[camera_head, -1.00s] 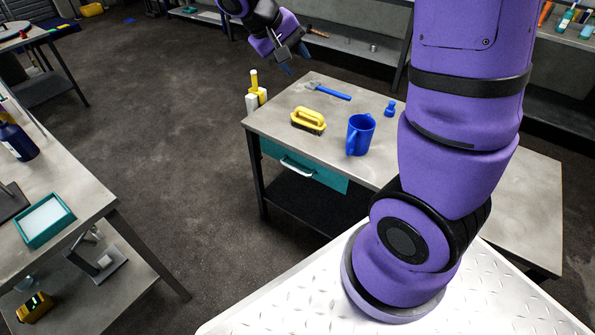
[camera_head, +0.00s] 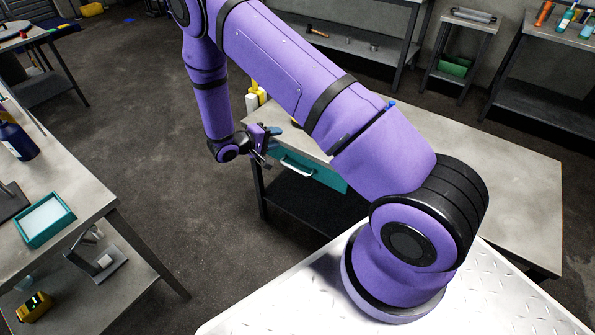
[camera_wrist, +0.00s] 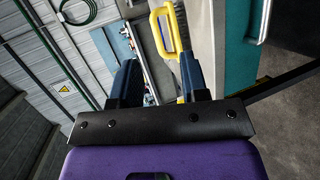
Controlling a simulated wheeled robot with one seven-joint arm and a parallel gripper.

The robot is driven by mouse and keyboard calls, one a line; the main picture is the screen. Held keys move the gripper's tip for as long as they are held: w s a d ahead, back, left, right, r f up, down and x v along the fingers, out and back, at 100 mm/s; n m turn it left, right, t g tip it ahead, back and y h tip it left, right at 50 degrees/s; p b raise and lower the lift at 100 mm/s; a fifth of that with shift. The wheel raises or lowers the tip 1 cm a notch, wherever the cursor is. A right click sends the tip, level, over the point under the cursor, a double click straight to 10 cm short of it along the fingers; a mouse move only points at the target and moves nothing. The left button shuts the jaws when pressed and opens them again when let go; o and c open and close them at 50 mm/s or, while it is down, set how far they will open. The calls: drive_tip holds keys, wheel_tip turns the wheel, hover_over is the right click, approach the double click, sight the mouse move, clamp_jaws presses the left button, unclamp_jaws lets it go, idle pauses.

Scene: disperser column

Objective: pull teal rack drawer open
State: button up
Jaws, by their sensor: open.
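The teal drawer (camera_head: 328,177) sits under the grey workbench top, with a pale bar handle (camera_head: 297,166) on its front. It looks shut. In the wrist view the teal front (camera_wrist: 230,55) is at the right, with its handle (camera_wrist: 264,20) near the top right. My gripper (camera_head: 271,143) is beside the drawer's left end, near the bench corner, and apart from the handle. In the wrist view my gripper (camera_wrist: 158,78) is open, with no handle between its two dark fingers. My arm hides part of the bench top and the drawer's right end.
A yellow-and-white item (camera_head: 254,98) stands at the bench's far left corner. A yellow loop handle (camera_wrist: 166,35) shows beyond the fingers. The open lower shelf (camera_head: 310,208) is below the drawer. A left bench (camera_head: 85,200) stands across clear floor (camera_head: 190,215).

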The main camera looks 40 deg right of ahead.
sight(298, 170)
drive_tip(key=s+f+n+t, duration=0.3)
drive_tip(key=f+t, duration=0.2)
drive_tip(key=f, duration=1.4)
drive_tip(key=x, duration=1)
drive_tip(key=shift+d+f, duration=0.15)
drive_tip(key=shift+d, duration=0.1)
clamp_jaws()
